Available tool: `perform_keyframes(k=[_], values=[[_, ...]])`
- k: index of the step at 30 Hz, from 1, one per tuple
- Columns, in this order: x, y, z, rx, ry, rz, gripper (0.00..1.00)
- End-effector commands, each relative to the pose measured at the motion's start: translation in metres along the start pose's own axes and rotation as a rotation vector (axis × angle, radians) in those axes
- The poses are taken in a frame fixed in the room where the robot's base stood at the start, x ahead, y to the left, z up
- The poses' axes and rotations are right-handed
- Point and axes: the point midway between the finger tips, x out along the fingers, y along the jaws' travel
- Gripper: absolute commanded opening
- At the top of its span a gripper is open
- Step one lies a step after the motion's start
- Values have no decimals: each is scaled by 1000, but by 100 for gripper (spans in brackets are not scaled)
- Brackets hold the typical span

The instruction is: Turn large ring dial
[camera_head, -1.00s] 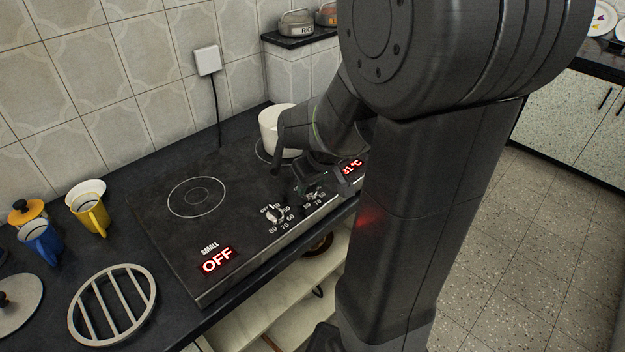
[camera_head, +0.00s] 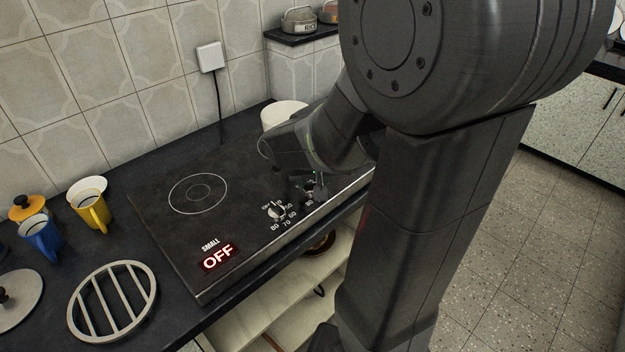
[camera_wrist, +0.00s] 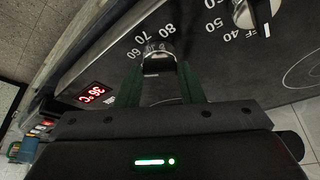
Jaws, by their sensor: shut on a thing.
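The dial by the large ring (camera_wrist: 158,63) is a silver knob ringed by printed numbers, seen in the wrist view. My gripper (camera_wrist: 160,75) is shut on this dial, with one green-tinted finger on each side. In the head view my gripper (camera_head: 313,186) is at the right-hand dial, which it mostly hides. A red lit display (camera_wrist: 93,94) beside the dial shows a °C reading in the wrist view. The other dial (camera_head: 276,211), for the small ring, stands to the left, and its display (camera_head: 218,256) reads OFF.
A white pot (camera_head: 284,113) stands at the back of the black cooktop (camera_head: 225,215), partly behind my arm. The small ring is empty. A yellow mug (camera_head: 95,213), a blue mug (camera_head: 42,240) and a round metal trivet (camera_head: 112,300) are on the counter at left.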

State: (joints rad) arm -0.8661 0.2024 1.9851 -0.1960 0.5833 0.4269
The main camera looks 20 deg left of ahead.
Motion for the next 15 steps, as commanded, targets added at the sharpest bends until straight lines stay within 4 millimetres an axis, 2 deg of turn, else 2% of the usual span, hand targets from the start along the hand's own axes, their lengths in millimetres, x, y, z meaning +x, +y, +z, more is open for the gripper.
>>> perform_keyframes(k=[8, 9, 12, 15], values=[[0, 0, 0, 1, -2, 0, 12], [0, 0, 0, 1, -2, 0, 38], [0, 0, 0, 0, -2, 0, 56], [0, 0, 0, 0, -1, 0, 56]])
